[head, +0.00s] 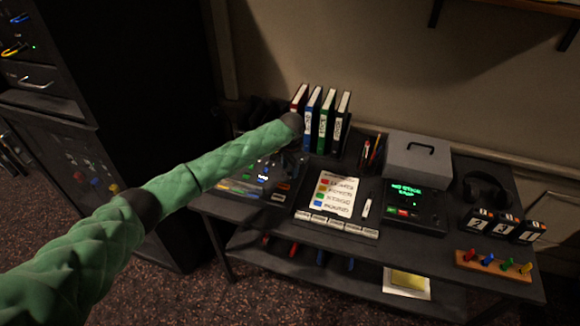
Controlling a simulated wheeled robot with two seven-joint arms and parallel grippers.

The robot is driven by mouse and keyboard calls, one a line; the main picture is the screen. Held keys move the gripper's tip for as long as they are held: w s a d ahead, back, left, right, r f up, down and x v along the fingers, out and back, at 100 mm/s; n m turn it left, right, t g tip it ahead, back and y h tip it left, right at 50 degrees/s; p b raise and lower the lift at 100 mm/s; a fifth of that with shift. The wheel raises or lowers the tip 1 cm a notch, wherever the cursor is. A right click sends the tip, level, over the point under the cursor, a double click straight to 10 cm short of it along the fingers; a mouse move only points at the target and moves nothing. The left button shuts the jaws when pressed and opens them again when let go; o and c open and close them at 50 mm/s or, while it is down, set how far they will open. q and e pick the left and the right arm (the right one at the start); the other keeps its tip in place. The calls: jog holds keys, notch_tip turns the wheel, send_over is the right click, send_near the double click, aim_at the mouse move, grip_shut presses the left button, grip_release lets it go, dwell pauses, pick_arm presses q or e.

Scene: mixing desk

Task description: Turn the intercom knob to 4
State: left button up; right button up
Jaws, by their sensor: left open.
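My left arm, in a green quilted sleeve, reaches in from the left over the desk (284,215). My left gripper (290,160) is dark and small at the end of the arm, pointing down near the back of a mixing panel (245,188) with small coloured lights; it is open. No intercom knob can be made out clearly; the arm and gripper hide part of the panel. A black unit (413,216) with a green lit screen and a red button stands right of the middle; I cannot tell whether it is the intercom. My right gripper is not in view.
Several binders (323,122) stand behind the gripper. A label card (336,193) lies mid-desk. A grey box (417,160), headphones (484,185), number blocks (502,226) and a peg board (492,266) are on the right. A tall dark rack (110,80) stands left.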

pick_arm(q)
jog(key=shift+f, duration=0.1)
grip_shut()
